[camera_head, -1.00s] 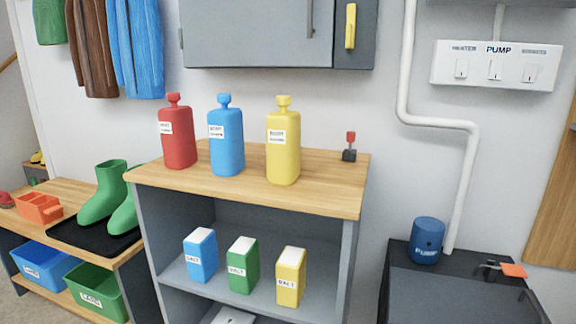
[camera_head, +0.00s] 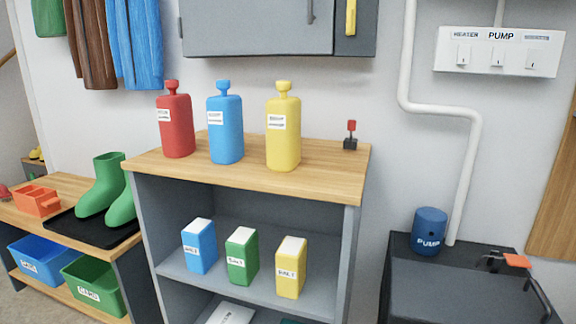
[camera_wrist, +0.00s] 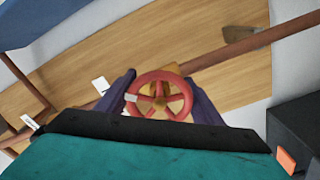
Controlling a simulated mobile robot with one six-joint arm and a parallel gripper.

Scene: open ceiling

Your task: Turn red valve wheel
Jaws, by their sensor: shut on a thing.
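The red valve wheel (camera_wrist: 187,104) is round with spokes and sits in the middle of the wrist view. A yellow-orange body shows behind its top edge. My gripper (camera_wrist: 160,88) has its two dark fingers on the left and right sides of the wheel and is shut on it. The dark palm edge and a teal part of my gripper fill the bottom of that view and lie close to the wheel's lower rim. Neither the wheel nor my gripper shows in the head view.
In the wrist view a brown pipe (camera_wrist: 240,46) crosses a wooden panel (camera_wrist: 130,50), and a dark box (camera_wrist: 296,125) stands at right. The head view shows a shelf unit (camera_head: 345,190) with bottles, a dark unit with the blue pump (camera_head: 430,232), and a white switch box (camera_head: 500,68).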

